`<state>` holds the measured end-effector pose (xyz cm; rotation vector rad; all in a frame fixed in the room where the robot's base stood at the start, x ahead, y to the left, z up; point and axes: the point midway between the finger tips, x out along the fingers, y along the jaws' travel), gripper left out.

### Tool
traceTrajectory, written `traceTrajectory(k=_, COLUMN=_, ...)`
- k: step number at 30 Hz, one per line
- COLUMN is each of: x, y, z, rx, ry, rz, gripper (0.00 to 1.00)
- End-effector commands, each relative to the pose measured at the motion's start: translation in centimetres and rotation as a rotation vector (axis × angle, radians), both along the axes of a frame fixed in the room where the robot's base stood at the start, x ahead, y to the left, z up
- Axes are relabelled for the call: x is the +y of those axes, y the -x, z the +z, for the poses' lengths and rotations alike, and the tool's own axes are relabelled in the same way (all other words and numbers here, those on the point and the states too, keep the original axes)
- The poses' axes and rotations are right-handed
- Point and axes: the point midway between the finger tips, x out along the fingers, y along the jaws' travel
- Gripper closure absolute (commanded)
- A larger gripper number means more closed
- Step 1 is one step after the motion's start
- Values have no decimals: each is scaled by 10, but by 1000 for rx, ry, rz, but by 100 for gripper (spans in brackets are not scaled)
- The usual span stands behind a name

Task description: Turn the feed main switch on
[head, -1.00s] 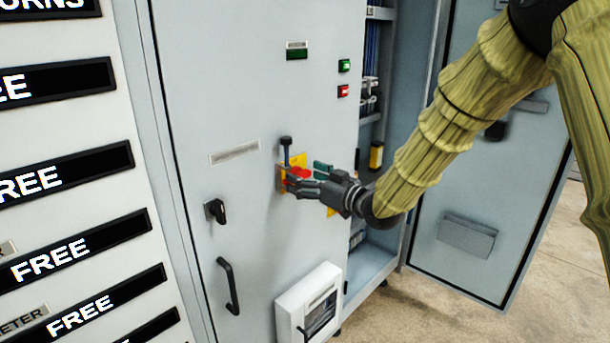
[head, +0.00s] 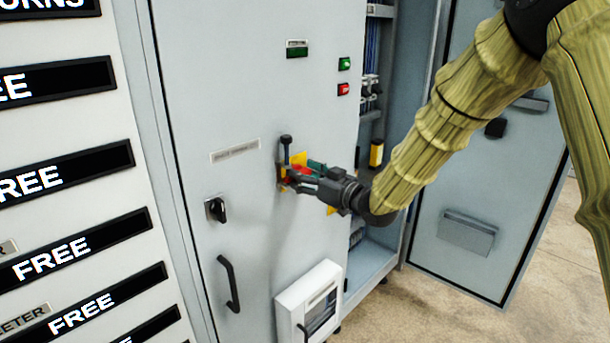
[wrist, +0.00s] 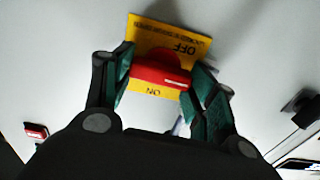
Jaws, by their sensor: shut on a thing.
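The feed main switch is a red rotary handle (wrist: 162,75) on a yellow plate (wrist: 152,35) marked OFF and ON. In the wrist view the lettering is upside down. The handle lies crosswise between the two words, with a white line toward its right end. My gripper (wrist: 162,80) has its green-padded fingers on both ends of the handle, shut on it. In the head view my gripper (head: 296,179) reaches the cabinet door from the right and covers most of the switch. Only bits of red and yellow show there.
A black rotary knob (head: 216,209) and a door handle (head: 230,284) are lower left. A white box (head: 308,300) juts out below. An open cabinet door (head: 478,190) stands at right.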

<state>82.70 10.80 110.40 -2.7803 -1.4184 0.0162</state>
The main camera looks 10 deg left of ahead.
Motion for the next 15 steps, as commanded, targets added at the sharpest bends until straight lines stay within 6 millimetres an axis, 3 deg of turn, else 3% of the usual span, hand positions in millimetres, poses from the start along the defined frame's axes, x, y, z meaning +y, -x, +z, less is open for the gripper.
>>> traceTrajectory(k=15, x=-2, y=-2, z=3, rx=288, ry=-211, rz=-2, gripper=67)
